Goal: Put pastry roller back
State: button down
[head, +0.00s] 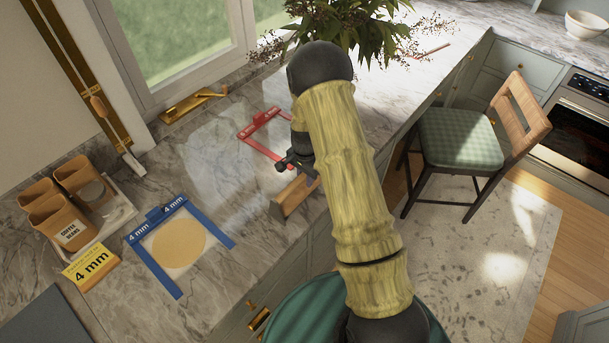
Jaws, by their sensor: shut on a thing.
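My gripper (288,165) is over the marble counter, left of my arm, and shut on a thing. A light brown wooden piece (298,196), perhaps the pastry roller, shows just below the jaws, with its right end by my arm. The contact between jaws and wood is too small to make out. A blue frame (211,226) marked 4 mm lies around a flat round of dough (179,243) at the left. A red frame (247,130) lies behind my gripper, partly hidden by my arm. A yellow 4 mm card (91,268) stands at the front left.
Brown canisters (68,231), one labelled coffee beans, stand on a tray at the far left. A leafy plant (350,25) is behind my arm. A chair (465,140) stands right of the counter. Bare marble (205,160) lies between the two frames.

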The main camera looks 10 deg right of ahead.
jog(key=shift+s+f+b, duration=0.15)
jog(key=shift+f+b, duration=0.25)
jog(key=shift+s+f, duration=0.2)
jog(key=shift+f, duration=0.05)
jog(key=c, duration=1.5)
grip_release()
jog(key=shift+f, duration=0.1)
jog(key=shift+o, duration=1.1)
jog(key=shift+w+f, duration=0.15)
jog(key=shift+r, duration=0.2)
jog(key=shift+w+r, duration=0.1)
jog(key=shift+r, duration=0.05)
jog(key=shift+r+p, duration=0.5)
jog(key=shift+r, duration=0.2)
jog(key=shift+w+r+b, duration=0.15)
jog(key=shift+r+b, duration=0.1)
jog(key=shift+b, duration=0.2)
notch_tip(320, 180, up, 11)
jog(key=b, duration=0.3)
jog(key=shift+r+b, duration=0.15)
jog(key=shift+b, duration=0.15)
